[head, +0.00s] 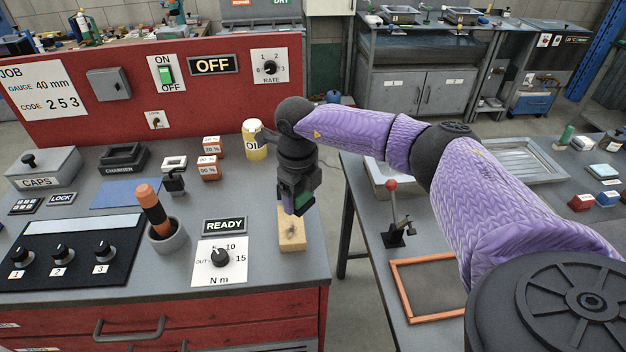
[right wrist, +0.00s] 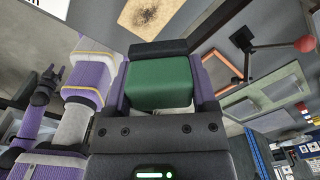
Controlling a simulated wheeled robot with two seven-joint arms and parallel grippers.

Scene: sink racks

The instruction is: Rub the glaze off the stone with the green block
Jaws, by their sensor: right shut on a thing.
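The stone (head: 291,236) is a tan block lying near the right edge of the grey bench, in front of the oil can. A dark speckled patch marks its top, seen in the right wrist view (right wrist: 152,14). My right gripper (head: 301,205) is shut on the green block (right wrist: 160,84), which sits between its jaws. The green block (head: 304,201) is just above the stone's far end in the head view; I cannot tell whether they touch. A small dark gripper-like end of my left arm shows far left in the right wrist view, too small to read.
The yellow oil can (head: 256,143) stands behind the stone. A READY sign (head: 224,226) and a dial plate (head: 219,260) lie left of it. Across a gap, the right bench holds a red-knobbed lever (head: 392,212) and an orange-framed panel (head: 432,290).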

